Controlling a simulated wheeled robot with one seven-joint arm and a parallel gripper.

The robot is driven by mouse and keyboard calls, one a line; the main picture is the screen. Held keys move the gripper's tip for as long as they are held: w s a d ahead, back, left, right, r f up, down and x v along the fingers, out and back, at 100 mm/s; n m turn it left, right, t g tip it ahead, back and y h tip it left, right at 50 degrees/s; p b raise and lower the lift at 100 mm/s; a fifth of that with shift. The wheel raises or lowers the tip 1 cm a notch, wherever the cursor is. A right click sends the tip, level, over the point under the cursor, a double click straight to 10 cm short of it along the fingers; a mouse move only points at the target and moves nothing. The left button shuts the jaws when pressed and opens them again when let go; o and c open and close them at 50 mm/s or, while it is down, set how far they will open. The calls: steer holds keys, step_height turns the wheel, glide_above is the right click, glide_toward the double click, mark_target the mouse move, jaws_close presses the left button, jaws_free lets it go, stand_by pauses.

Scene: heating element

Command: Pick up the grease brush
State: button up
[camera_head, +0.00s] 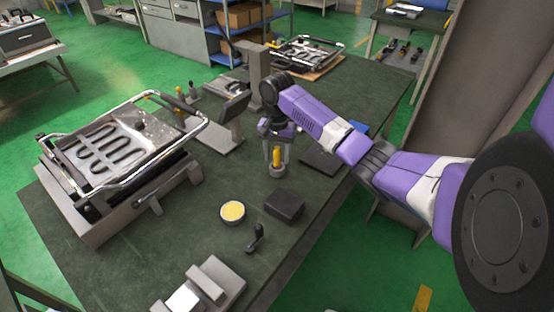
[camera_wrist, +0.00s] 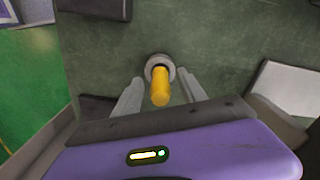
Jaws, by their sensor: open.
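The grease brush, seen by its yellow handle (camera_head: 277,155), stands upright in a small round grey holder (camera_head: 277,171) on the dark green bench. Its bristles are hidden in the holder. My gripper (camera_head: 277,161) points down over it, open, with a finger on either side of the handle. In the wrist view the yellow handle (camera_wrist: 160,88) shows between the two open fingers of my gripper (camera_wrist: 158,77), with gaps on both sides. The round holder (camera_wrist: 160,66) shows behind it.
A tin of yellow grease (camera_head: 232,212), a dark block (camera_head: 284,205) and a small black tool (camera_head: 255,238) lie nearby. A heating-element fixture (camera_head: 130,150) fills the left. A grey stand (camera_head: 222,135) rises left of my gripper. A flat dark plate (camera_head: 322,160) lies right.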

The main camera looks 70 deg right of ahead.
jaws_close()
steer(key=shift+r, duration=0.1)
step_height(320, 180, up, 20)
steer(key=p, duration=0.4)
stand_by(0.3)
